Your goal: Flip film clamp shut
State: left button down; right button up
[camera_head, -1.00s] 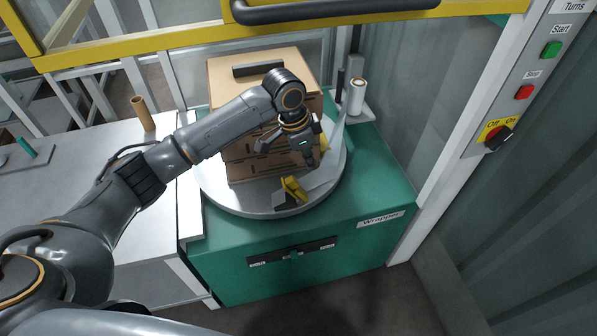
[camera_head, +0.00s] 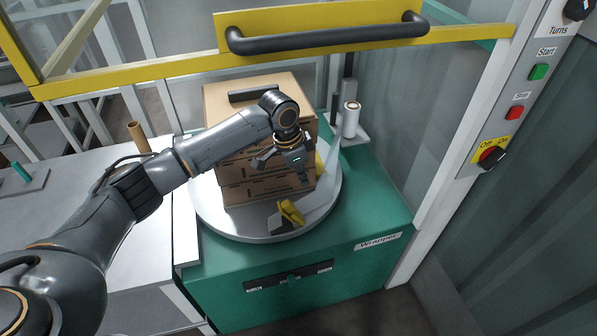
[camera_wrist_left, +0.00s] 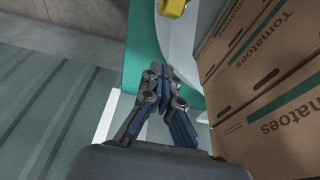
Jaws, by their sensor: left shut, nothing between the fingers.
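The film clamp (camera_head: 290,212) has a yellow lever on a dark grey base, at the near edge of the round turntable (camera_head: 246,229). Its lever looks tilted up, but I cannot tell how far. The wrist view shows only a yellow part of it (camera_wrist_left: 172,7) at the top edge. A strip of clear film (camera_head: 328,180) runs from the film roll (camera_head: 351,120) down towards the clamp. My left gripper (camera_head: 304,179) is shut and empty, just above and behind the clamp, apart from it. Its fingertips (camera_wrist_left: 158,72) come together in the wrist view. My right gripper is not in view.
Stacked tomato cartons (camera_head: 240,185) stand on the turntable close beside my left gripper. The green wrapper base (camera_head: 340,262) lies below. A yellow guard frame with a black handle (camera_head: 325,36) crosses above. A control panel (camera_head: 520,100) is at the right.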

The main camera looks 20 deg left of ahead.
aim_at(289, 213)
pick_arm(q)
jog(key=f, duration=0.2)
jog(key=a+f, duration=0.1)
jog(key=f, duration=0.1)
jog(key=s+f, duration=0.1)
jog(key=f, duration=0.2)
jog(key=shift+a+p, duration=0.3)
jog(key=shift+p, duration=0.05)
jog(key=shift+s+a+f, duration=0.1)
